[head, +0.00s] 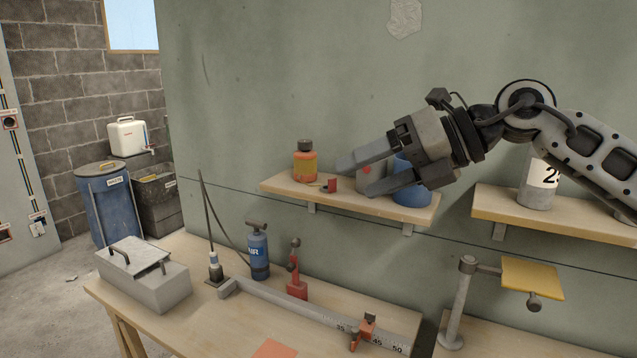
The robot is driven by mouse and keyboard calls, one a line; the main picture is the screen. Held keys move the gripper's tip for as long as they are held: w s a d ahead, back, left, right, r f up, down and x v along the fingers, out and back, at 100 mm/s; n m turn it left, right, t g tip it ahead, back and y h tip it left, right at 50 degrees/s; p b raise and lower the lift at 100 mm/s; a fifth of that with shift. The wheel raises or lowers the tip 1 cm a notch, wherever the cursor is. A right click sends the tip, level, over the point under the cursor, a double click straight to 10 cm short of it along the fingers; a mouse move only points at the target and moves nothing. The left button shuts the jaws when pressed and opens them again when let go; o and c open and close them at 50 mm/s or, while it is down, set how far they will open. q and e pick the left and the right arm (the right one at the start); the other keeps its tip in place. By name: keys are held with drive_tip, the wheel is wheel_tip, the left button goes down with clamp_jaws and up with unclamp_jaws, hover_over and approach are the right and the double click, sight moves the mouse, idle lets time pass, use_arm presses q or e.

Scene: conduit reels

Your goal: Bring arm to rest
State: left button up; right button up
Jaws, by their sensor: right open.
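My right gripper (355,178) reaches in from the right, its two grey fingers apart and pointing left. It hangs in front of the left wall shelf (283,185). No object shows held between the fingers. I cannot tell whether the fingers touch either. My left gripper is not in view.
The workbench (205,313) holds a grey toolbox (145,285), a blue air cylinder (258,255), a red-and-grey tool (296,280) and a long measuring bar (300,308). A second shelf (560,222) with a grey can (538,190) and a yellow plate on a post (532,278) stand right.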

drive_tip(key=s+a+m+t+y, duration=0.2)
drive_tip(key=s+a+m+y, duration=0.2)
drive_tip(key=a+m+y, duration=0.3)
drive_tip(key=d+f+m+t+h, duration=0.6)
drive_tip(key=f+m+h, duration=0.4)
drive_tip(key=m, duration=0.4)
drive_tip(key=d+f+m+t+h, duration=0.4)
drive_tip(key=d+f+m+h, duration=0.35)
drive_tip(key=f+m, duration=0.55)
drive_tip(key=s+d+f+m+g, duration=0.2)
drive_tip(key=s+f+g, duration=0.2)
drive_tip(key=s+f, duration=0.3)
drive_tip(key=s+d+f+m+g+h, duration=0.15)
drive_tip(key=s+f+g, duration=0.25)
drive_tip(key=s, duration=0.6)
drive_tip(key=s+d+f+m+g, duration=0.35)
drive_tip(key=s+f, duration=0.25)
drive_tip(key=s, duration=0.2)
drive_tip(key=w+a+f+n+t+y, duration=0.1)
drive_tip(key=w+a+f+t+y, duration=0.1)
drive_tip(key=w+a+f+t, duration=0.3)
wheel_tip(320, 180, down, 4)
drive_tip(key=shift+w+a+f+n+t, duration=0.2)
drive_tip(key=shift+w+n+t, duration=0.1)
drive_tip(key=shift+w+t, duration=0.25)
